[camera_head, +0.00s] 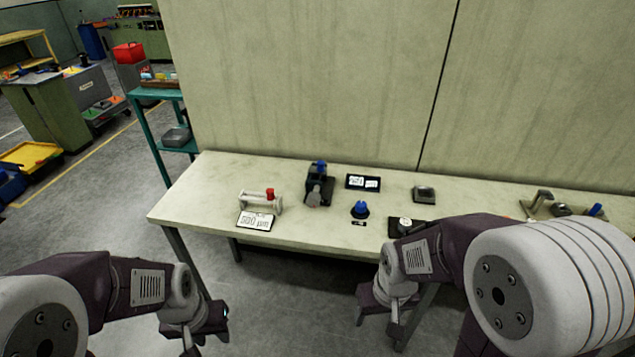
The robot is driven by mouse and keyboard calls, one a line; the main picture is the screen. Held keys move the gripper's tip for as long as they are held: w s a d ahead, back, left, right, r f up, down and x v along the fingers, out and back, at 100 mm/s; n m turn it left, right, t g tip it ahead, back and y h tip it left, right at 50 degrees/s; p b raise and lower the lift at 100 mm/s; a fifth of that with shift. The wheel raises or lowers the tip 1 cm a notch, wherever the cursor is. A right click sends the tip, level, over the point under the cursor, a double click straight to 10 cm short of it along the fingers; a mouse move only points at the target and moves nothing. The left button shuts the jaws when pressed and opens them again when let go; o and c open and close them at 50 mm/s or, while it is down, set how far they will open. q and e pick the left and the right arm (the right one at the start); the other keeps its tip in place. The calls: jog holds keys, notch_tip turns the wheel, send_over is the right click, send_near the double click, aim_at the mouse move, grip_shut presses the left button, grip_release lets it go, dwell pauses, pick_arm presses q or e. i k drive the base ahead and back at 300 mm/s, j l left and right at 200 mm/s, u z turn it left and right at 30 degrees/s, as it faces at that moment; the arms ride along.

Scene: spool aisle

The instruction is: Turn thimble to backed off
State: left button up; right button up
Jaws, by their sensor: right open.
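The thimble is too small to single out with certainty. A white holder with a red end (259,199) stands at the left of the table, behind a white card reading "500 µm" (256,221). A dark grey device with a blue top and a light grey cylinder (317,186) stands to its right. My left gripper (205,335) hangs low in front of the table, apart from everything; its fingers are hard to make out. My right gripper (382,318) is open and empty, below and in front of the table edge.
The pale table (200,195) runs along a wall panel. A blue knob (360,209), a dark display (363,182), and a small grey box (424,195) stand on it. My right arm covers part of its right side. A teal shelf (155,120) stands at left.

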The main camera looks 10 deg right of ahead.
aim_at(312, 201)
jog(key=i+j, duration=0.1)
jog(key=j, duration=0.3)
jog(key=i+j, duration=0.1)
jog(key=j, duration=0.35)
jog(key=i+j+z, duration=0.1)
jog(key=j, duration=0.3)
jog(key=i+j, duration=0.1)
jog(key=j, duration=0.3)
